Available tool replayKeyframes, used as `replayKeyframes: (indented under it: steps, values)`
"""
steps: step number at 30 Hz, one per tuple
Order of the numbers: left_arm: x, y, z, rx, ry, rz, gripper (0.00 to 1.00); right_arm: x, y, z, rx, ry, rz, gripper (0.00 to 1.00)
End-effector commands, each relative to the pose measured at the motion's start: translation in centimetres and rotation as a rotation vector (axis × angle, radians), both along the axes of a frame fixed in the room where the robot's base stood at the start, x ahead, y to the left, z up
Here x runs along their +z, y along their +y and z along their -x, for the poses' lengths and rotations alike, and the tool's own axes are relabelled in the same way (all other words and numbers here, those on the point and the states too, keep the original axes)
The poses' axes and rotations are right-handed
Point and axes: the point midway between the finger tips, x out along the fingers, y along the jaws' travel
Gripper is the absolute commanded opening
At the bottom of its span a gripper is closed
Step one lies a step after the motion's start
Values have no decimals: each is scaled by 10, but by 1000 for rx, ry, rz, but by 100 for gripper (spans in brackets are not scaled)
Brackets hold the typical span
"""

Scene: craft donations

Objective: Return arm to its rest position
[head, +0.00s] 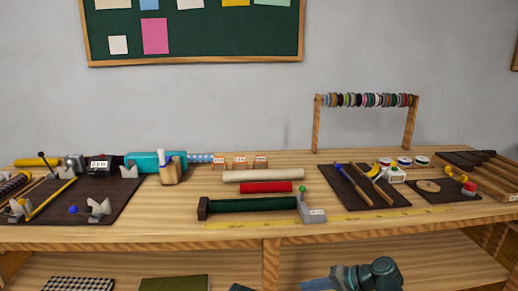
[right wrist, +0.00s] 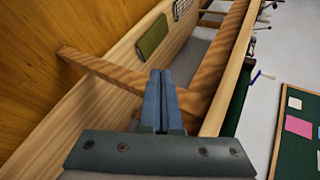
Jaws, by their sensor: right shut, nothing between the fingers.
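My right gripper (head: 314,284) is low at the bottom edge of the head view, in front of the lower shelf and below the table top. In the right wrist view my right gripper (right wrist: 163,78) has its two blue-grey fingers together with nothing between them. Part of my right arm (head: 382,274) shows beside it at the bottom of the head view. My left gripper is not seen.
The wooden table (head: 272,231) holds dark mats, fabric rolls, a yellow tape measure (head: 390,215) and a ribbon rack (head: 410,130). Its lower shelf (head: 440,262) carries a green folded cloth (head: 174,284) and a checked cloth (head: 78,284). A pinboard (head: 200,45) hangs behind.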

Motion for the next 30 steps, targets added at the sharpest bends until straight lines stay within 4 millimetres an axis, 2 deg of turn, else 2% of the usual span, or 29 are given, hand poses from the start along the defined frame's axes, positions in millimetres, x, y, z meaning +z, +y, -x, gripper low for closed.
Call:
replayKeyframes:
  steps: [1,3,6,10,15,22,24,30]
  values:
    - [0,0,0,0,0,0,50,-16,26,17,78,26,86,0]
    - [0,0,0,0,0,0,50,-38,50,38,177,60,217,0]
    - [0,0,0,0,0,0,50,-65,73,68,311,95,407,0]
    - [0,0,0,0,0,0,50,-88,87,100,462,115,639,0]
    - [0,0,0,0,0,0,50,-100,89,127,596,114,877,0]
    - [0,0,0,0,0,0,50,-101,87,148,720,87,1132,0]
    - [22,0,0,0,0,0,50,-79,85,145,714,91,1133,0]
    - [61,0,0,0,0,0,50,-40,85,145,711,92,1129,0]
